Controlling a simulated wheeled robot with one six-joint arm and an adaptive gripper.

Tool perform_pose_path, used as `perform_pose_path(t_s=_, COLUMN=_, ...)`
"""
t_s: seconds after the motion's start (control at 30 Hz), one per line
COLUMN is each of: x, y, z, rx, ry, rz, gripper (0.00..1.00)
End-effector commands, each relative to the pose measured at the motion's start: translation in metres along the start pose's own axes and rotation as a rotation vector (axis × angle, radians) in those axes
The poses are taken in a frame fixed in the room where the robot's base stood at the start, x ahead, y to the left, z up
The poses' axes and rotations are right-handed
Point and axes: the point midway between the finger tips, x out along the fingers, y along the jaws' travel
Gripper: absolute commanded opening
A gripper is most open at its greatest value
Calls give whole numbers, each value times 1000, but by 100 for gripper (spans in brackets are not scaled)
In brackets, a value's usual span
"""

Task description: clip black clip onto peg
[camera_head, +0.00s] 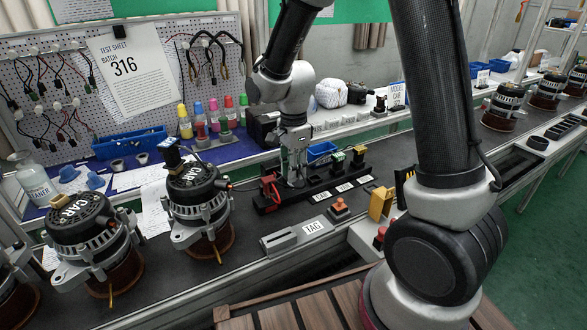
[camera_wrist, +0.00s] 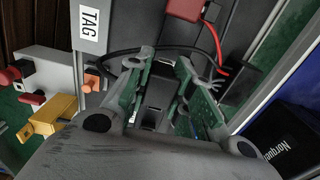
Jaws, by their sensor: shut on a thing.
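My gripper (camera_head: 293,180) points down at the black rack (camera_head: 318,189) on the line. In the wrist view its fingers (camera_wrist: 163,72) are closed around a dark piece, apparently the black clip (camera_wrist: 158,95); the fingers cover much of it. The head view hides this clip behind the fingers. A red clip (camera_head: 270,190) stands at the rack's left end. It also shows in the wrist view (camera_wrist: 190,10), with red and black cables beside it. I cannot make out the peg, or whether the black clip touches the rack.
An alternator (camera_head: 196,203) stands left of the rack, with another (camera_head: 90,235) farther left. Green-topped (camera_head: 338,158) and yellow-topped (camera_head: 358,152) connectors stand on the rack's right. An orange button (camera_head: 340,206) and a TAG plate (camera_head: 296,237) lie in front. Some belt between is clear.

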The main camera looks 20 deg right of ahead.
Motion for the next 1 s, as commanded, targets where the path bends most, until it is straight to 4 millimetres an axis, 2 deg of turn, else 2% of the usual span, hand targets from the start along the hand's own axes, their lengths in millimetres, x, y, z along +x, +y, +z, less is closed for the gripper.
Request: perform_pose_path(t_s=1.0, x=25, y=0, z=0, rx=0, ry=0, rz=1, gripper=0)
